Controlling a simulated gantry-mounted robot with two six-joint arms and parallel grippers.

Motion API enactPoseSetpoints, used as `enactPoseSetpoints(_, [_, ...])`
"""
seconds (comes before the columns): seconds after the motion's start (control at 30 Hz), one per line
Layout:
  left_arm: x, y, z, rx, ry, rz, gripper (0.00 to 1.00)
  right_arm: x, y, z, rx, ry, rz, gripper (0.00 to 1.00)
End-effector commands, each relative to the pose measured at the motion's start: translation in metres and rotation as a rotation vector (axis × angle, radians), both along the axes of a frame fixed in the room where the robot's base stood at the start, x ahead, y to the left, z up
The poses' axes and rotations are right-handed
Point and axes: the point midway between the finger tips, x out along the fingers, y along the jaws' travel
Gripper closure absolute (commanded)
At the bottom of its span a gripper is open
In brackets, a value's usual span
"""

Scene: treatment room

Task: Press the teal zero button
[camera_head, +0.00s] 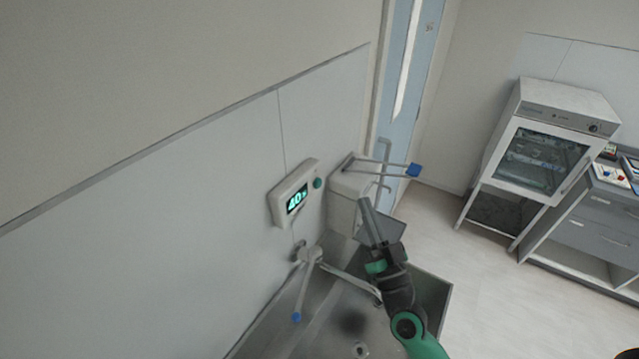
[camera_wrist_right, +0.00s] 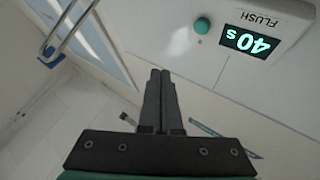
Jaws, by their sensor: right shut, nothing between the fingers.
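In the right wrist view the teal button (camera_wrist_right: 202,26) is at the upper middle, beside the display unit (camera_wrist_right: 262,38), which appears upside down with the word FLUSH. My right gripper (camera_head: 364,203) is shut and empty, below and to the right of the button, apart from it. Its closed fingers (camera_wrist_right: 160,75) point toward the wall in the wrist view. My left gripper is not in view.
A steel sink (camera_head: 435,290) lies below, with a long-lever tap (camera_head: 310,256) on the wall. A white dispenser (camera_head: 342,200) with a blue-tipped lever (camera_head: 413,170) stands right of the button, near my right gripper. A glass-fronted cabinet (camera_head: 545,150) is at the far right.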

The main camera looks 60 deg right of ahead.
Motion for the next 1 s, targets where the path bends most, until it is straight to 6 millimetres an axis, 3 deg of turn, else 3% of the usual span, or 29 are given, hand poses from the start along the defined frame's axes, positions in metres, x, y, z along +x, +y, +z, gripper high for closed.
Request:
enactPoseSetpoints(0.5, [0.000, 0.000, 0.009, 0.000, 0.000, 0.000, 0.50, 0.070, -0.002, 0.001, -0.001, 0.000, 0.002, 1.00])
enactPoseSetpoints(0.7, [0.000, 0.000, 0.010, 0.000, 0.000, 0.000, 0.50, 0.080, -0.002, 0.001, -0.002, -0.001, 0.002, 1.00])
enactPoseSetpoints(1.0, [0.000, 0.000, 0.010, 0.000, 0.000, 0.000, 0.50, 0.081, -0.003, 0.001, -0.001, 0.000, 0.001, 1.00])
